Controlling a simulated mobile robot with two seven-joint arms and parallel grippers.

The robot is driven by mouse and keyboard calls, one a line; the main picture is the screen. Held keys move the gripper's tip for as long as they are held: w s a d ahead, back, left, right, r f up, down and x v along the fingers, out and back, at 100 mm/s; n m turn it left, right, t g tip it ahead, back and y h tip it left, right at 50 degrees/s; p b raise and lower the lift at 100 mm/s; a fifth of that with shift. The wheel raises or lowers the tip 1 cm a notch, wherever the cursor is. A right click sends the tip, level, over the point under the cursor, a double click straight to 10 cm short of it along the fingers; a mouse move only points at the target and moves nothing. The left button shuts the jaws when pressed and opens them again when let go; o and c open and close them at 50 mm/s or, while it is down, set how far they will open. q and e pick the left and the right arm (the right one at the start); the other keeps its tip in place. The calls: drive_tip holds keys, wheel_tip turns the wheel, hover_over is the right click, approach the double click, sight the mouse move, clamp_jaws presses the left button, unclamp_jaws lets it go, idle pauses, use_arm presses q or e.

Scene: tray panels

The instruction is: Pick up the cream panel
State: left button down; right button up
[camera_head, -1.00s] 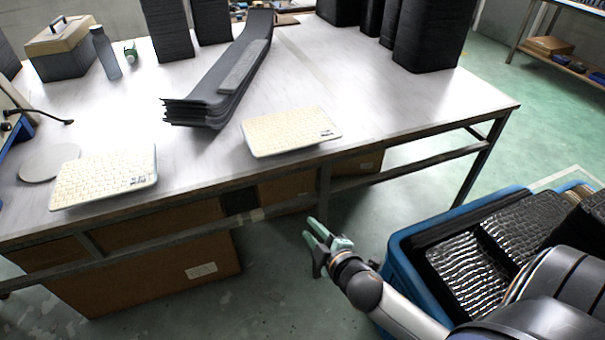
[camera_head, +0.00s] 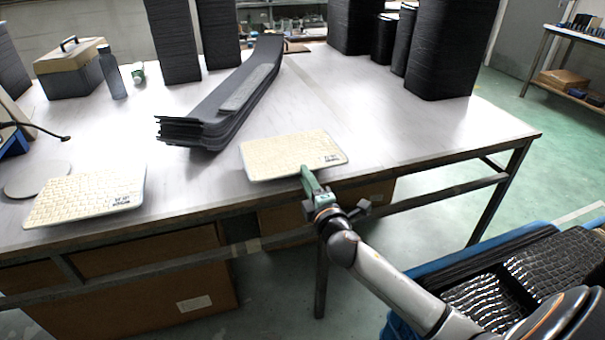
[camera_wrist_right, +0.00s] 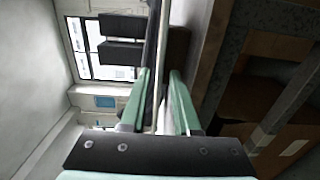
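Two cream panels with a fine grid and small dark print lie on the table. One cream panel (camera_head: 288,153) is right of centre with its near edge at the table's front edge. The other cream panel (camera_head: 84,194) lies at the left. My right gripper (camera_head: 309,182) is at the near edge of the right-hand panel, one green finger overlapping that edge in the head view. In the right wrist view its two fingers (camera_wrist_right: 159,103) stand apart, with a thin pale strip, seemingly the panel edge-on, between them. Contact cannot be told. My left gripper is not in view.
The table (camera_head: 390,130) has free room right of the panel. A stack of long dark curved panels (camera_head: 215,115) lies behind. Tall black stacks (camera_head: 440,50) stand at the back. A blue crate (camera_head: 400,325) with black glossy packs is at the lower right.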

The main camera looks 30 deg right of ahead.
drive_tip(key=shift+x, duration=1.2)
drive_tip(key=shift+c, duration=0.2)
clamp_jaws()
idle(0.4)
wheel_tip(320, 180, up, 3)
drive_tip(key=shift+f+p, duration=0.1)
drive_tip(key=shift+p, duration=1.15)
drive_tip(key=shift+f, duration=0.1)
